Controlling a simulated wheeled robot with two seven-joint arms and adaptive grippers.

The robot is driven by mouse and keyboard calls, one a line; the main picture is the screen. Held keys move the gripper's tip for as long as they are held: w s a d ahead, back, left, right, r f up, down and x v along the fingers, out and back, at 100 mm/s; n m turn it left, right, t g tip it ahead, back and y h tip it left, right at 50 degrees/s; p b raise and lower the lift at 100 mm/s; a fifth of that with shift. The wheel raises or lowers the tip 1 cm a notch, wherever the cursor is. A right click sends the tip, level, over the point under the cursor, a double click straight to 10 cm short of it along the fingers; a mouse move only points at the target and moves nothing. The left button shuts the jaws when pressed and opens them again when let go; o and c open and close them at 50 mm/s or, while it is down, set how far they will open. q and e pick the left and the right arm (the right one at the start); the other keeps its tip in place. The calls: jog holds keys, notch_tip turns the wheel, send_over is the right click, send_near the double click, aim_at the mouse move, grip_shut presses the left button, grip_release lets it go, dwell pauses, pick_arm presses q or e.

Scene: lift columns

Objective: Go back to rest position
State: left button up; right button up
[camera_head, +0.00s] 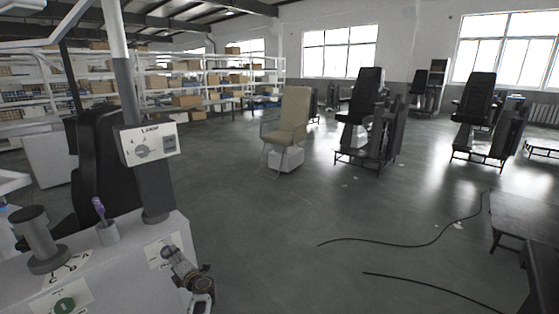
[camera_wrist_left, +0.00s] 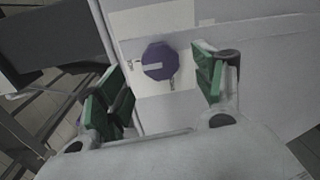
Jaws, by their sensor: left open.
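My left gripper (camera_head: 176,262) is in front of the near face of the white console (camera_head: 130,262) at the lower left of the head view, close to a white label plate (camera_head: 158,252). In the left wrist view its two green-padded fingers stand wide apart, with nothing held between them. A purple knob (camera_wrist_left: 158,61) on a light plate shows beyond and between the fingers. It appears apart from them, though the exact distance is hard to tell. My right gripper is in neither view.
The console carries a dark round knob (camera_head: 37,236), a purple-topped item in a cup (camera_head: 100,208), a green button (camera_head: 65,305) and a column with a dial box (camera_head: 149,144). Black cables (camera_head: 420,243) lie on the floor. A beige chair (camera_head: 288,118) stands beyond open floor.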

pick_arm(q)
jog(key=shift+x, duration=2)
